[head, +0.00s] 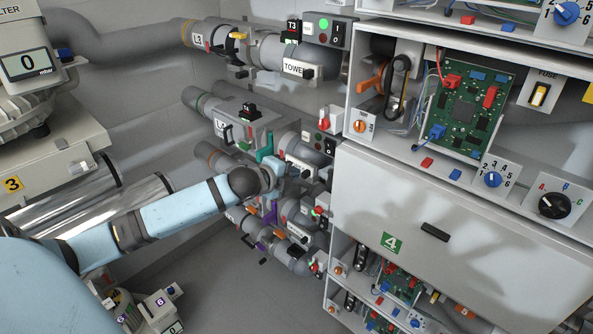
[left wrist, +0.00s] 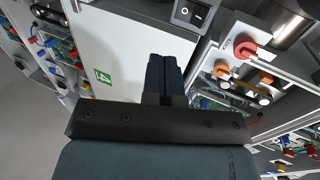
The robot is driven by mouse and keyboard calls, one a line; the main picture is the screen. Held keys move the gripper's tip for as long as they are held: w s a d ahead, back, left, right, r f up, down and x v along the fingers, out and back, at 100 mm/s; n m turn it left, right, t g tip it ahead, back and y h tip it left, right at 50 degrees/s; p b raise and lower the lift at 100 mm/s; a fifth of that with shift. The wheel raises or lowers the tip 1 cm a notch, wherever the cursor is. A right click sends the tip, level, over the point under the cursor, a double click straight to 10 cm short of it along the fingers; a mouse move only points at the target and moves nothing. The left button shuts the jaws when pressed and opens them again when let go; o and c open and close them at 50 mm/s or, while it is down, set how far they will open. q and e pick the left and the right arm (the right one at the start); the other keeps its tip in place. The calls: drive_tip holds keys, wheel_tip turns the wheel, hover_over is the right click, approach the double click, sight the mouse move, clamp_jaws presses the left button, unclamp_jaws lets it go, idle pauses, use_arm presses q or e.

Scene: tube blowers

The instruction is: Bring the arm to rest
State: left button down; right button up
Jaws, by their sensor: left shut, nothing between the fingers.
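My left arm (head: 190,207) reaches in from the lower left. Its gripper (head: 283,170) is beside the stacked grey blower units, left of the white cabinet. In the left wrist view the dark fingers of my left gripper (left wrist: 164,68) lie together, with nothing between them. In that view they are in front of a white panel, and I cannot tell how far off it is. My right gripper does not show.
The white cabinet (head: 430,210) with a panel marked 4, circuit boards and knobs fills the right side. Grey pipes and blower units (head: 285,55) stand behind and above the gripper. Grey floor (head: 220,290) is clear below the arm.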

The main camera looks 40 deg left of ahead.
use_arm(q)
drive_tip(key=shift+w, duration=0.1)
idle(0.3)
drive_tip(key=shift+f, duration=0.1)
drive_tip(key=s+d+f+n+g+h+p, duration=0.2)
drive_tip(key=s+d+f+n, duration=0.4)
drive_tip(key=s+d+f, duration=0.7)
drive_tip(key=s+d+f+n+p, duration=0.1)
drive_tip(key=s+d+f+n, duration=0.3)
drive_tip(key=s, duration=0.3)
drive_tip(key=s+d+f+n+g+p, duration=0.1)
drive_tip(key=s+d+f+n, duration=0.2)
drive_tip(key=s+d+n, duration=0.2)
drive_tip(key=s+d, duration=0.2)
drive_tip(key=shift+s+f+n, duration=0.35)
drive_tip(key=shift+n, duration=0.05)
